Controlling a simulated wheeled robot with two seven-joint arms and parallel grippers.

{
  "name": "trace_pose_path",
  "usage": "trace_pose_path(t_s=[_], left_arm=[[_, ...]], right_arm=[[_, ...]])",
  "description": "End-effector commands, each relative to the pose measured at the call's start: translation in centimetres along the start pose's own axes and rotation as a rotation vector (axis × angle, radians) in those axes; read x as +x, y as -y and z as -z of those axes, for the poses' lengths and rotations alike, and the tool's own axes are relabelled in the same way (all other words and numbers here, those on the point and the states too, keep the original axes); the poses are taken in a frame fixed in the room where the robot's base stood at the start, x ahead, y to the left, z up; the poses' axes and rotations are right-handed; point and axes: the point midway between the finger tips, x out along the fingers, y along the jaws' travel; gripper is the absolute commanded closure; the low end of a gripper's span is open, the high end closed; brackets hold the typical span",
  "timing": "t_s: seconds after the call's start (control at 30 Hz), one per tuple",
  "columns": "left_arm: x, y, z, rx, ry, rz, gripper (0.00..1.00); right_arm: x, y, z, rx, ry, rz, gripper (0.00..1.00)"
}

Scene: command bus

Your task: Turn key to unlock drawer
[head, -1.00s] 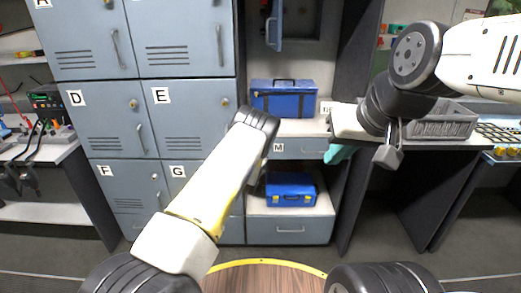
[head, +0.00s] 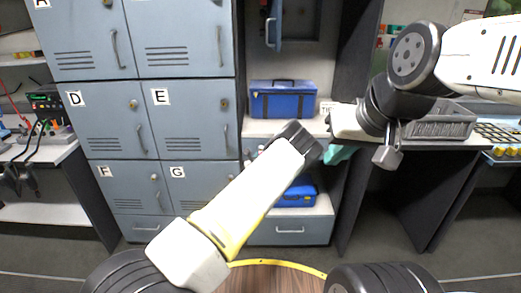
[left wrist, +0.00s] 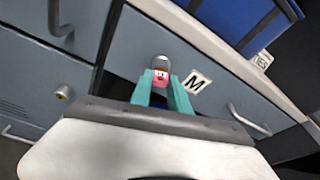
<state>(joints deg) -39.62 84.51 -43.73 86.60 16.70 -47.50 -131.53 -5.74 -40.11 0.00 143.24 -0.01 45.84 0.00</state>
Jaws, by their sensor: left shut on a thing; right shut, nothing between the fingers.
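The drawer marked M (left wrist: 222,98) shows in the left wrist view, with its handle at the right and a round metal lock (left wrist: 160,62) left of the label. My left gripper (left wrist: 163,88) has its teal fingers shut on a small pink key (left wrist: 160,76) at this lock. How deep the key sits and whether it is turned, I cannot tell. In the head view my left arm hides the left gripper, the key and most of the drawer. My right gripper (head: 341,154) is shut and empty, right of the drawer unit.
A blue toolbox (head: 284,103) stands on the ledge above the drawer. A second blue case (head: 300,194) sits on the shelf below, partly behind my left arm. Grey lockers (head: 190,125) fill the left. A grey crate (head: 440,125) is on the right-hand bench.

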Motion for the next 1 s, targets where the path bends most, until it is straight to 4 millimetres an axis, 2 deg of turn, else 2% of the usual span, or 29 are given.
trace_pose_path(t_s=[0.17, 0.4, 0.77, 0.8, 0.9, 1.0], left_arm=[[0.00, 0.19, 0.08, 0.033, 0.000, -0.005, 1.00], [0.01, 0.35, 0.12, 0.289, 0.000, -0.068, 1.00], [-0.04, 0.57, 0.24, 0.350, -0.001, -0.081, 1.00], [-0.02, 0.49, 0.10, 0.360, 0.000, -0.087, 0.74], [-0.03, 0.50, 0.09, 0.355, 0.000, -0.086, 0.55], [-0.03, 0.53, 0.13, 0.354, 0.000, -0.085, 0.53]], right_arm=[[0.00, 0.00, 0.00, 0.000, 0.000, 0.000, 1.00], [0.04, -0.09, -0.14, 0.001, 0.004, -0.001, 1.00], [-0.02, 0.05, -0.01, 0.000, 0.002, 0.001, 1.00], [0.00, 0.00, -0.11, 0.000, 0.005, 0.000, 1.00], [-0.02, 0.17, 0.03, -0.004, 0.001, 0.002, 1.00], [-0.02, 0.18, 0.04, -0.004, 0.001, 0.002, 1.00]])
